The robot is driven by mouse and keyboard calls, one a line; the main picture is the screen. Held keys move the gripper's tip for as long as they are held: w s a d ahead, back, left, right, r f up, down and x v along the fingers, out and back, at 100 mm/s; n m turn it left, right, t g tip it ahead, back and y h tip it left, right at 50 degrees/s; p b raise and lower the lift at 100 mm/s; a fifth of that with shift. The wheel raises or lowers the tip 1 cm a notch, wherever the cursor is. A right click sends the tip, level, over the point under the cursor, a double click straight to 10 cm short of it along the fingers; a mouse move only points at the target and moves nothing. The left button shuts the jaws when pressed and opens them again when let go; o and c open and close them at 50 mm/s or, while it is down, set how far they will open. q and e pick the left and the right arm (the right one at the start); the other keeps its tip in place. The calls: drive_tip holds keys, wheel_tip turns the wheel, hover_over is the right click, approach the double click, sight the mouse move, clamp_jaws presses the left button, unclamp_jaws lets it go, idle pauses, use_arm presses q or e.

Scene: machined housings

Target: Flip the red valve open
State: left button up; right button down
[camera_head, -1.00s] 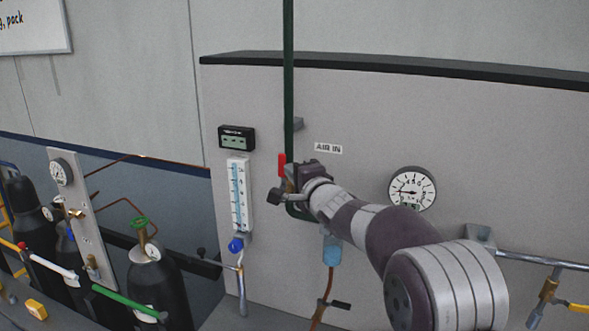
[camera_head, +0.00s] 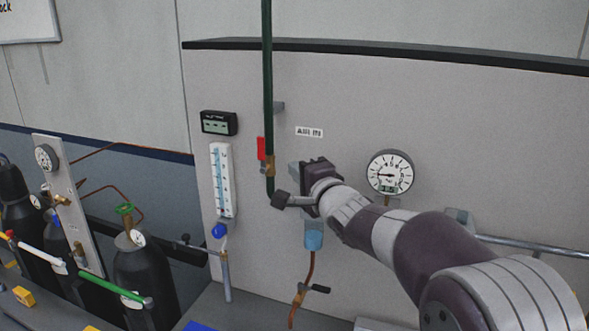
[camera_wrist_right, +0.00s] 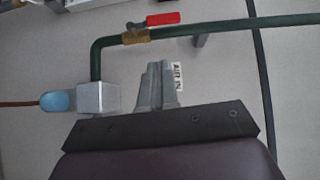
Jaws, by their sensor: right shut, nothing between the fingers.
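The red valve handle (camera_head: 261,148) stands upright along the left side of the green vertical pipe (camera_head: 267,90), above a brass valve body (camera_head: 269,166). In the right wrist view the red handle (camera_wrist_right: 163,19) lies roughly parallel to the pipe, just off it, beside the brass body (camera_wrist_right: 136,37). My right gripper (camera_head: 294,171) is to the right of the pipe, near valve height, apart from the handle. Its grey fingers (camera_wrist_right: 156,72) are shut together and empty, pointing toward the pipe. My left gripper is not in view.
A round gauge (camera_head: 390,173) and the AIR IN label (camera_head: 309,132) are on the panel to the right. A flow meter (camera_head: 222,180) and a black display (camera_head: 219,123) are left of the pipe. A blue-bowled filter (camera_head: 313,237) is below my gripper. Gas cylinders (camera_head: 146,278) stand lower left.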

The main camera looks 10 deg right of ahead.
drive_tip(key=s+d+f+n+g+h, duration=0.2)
drive_tip(key=s+d+f+n+g, duration=0.15)
drive_tip(key=f, duration=0.35)
drive_tip(key=s+d+f+n+g+h, duration=0.2)
drive_tip(key=s+f+n, duration=0.3)
drive_tip(key=f, duration=0.3)
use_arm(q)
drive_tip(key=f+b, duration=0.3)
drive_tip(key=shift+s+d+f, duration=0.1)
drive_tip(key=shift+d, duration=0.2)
use_arm(e)
drive_tip(key=s+a+f+n+g, duration=0.3)
drive_tip(key=s+f+n+g, duration=0.4)
drive_tip(key=s+f, duration=1.2)
drive_tip(key=s+g, duration=0.3)
drive_tip(key=shift+y, duration=0.3)
